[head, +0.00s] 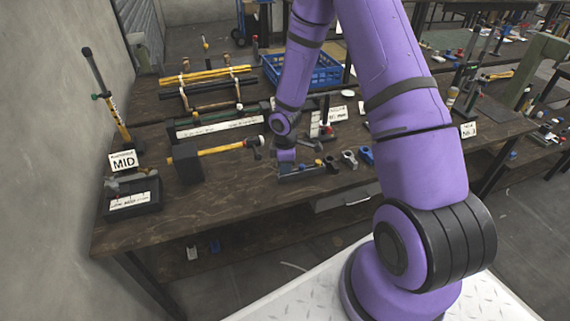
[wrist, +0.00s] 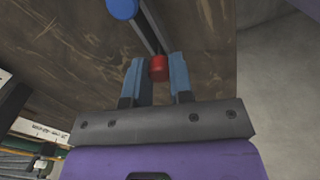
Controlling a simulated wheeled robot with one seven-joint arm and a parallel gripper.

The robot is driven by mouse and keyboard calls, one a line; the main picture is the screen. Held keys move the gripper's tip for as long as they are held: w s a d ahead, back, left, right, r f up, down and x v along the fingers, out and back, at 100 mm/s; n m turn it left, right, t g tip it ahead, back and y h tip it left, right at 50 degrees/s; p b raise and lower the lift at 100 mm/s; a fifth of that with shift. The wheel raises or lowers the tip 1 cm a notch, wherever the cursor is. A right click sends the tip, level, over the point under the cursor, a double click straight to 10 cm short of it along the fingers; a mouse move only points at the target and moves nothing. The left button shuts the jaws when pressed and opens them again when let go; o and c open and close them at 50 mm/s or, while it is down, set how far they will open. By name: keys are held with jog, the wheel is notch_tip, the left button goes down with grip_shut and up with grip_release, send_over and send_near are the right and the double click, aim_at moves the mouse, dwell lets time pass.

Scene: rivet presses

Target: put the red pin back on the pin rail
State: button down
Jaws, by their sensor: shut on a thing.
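The red pin (wrist: 158,68) shows in the wrist view as a short red cylinder between the two fingertips. My gripper (wrist: 158,75) is shut on it, with one blue-grey finger on each side. A narrow dark bar with a light edge (wrist: 152,25) runs from the top of the wrist view down to the pin; I cannot tell whether they touch. In the head view the end of my arm hangs low over the front middle of the bench, and the red pin cannot be made out. I cannot pick out the pin rail with certainty.
A round blue knob (wrist: 122,9) is close left of the dark bar.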

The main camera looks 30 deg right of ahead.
jog(key=shift+f, duration=0.75)
jog(key=c, duration=0.9)
grip_release()
jog(key=shift+r, duration=0.1)
notch_tip(320, 180, up, 11)
jog(key=shift+f, duration=0.15)
